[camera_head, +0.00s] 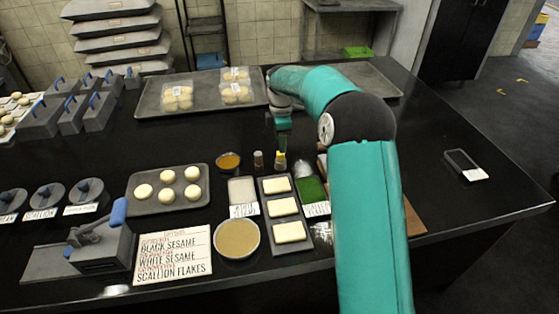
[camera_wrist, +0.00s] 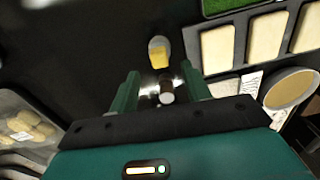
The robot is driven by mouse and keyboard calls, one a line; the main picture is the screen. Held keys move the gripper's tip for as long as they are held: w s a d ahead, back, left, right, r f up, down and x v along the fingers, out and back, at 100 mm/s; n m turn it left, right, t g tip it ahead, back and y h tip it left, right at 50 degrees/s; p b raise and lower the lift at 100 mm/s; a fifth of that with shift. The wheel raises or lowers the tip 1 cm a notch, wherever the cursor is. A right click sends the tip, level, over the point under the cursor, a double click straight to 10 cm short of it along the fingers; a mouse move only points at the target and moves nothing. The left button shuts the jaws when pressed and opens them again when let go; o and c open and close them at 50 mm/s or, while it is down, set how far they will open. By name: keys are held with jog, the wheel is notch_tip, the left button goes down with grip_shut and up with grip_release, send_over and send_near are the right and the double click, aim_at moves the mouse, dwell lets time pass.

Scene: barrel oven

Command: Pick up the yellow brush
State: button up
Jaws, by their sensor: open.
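The yellow brush (camera_head: 281,161) is on the black counter, just below my gripper (camera_head: 282,128) in the head view. In the wrist view its yellow part (camera_wrist: 160,57) shows beyond the fingertips, near the middle line of my gripper (camera_wrist: 161,72). My gripper is open and empty, pointing down. I cannot tell its exact height above the brush.
A grey tray with dough slabs (camera_head: 266,231) and a green tray (camera_head: 310,190) lie nearby. A tray with packaged buns (camera_head: 203,105) lies behind. Free counter lies right of my arm.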

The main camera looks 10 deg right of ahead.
aim_at(281, 159)
notch_tip(281, 159, down, 9)
jog(key=shift+r, duration=0.15)
jog(key=c, duration=0.7)
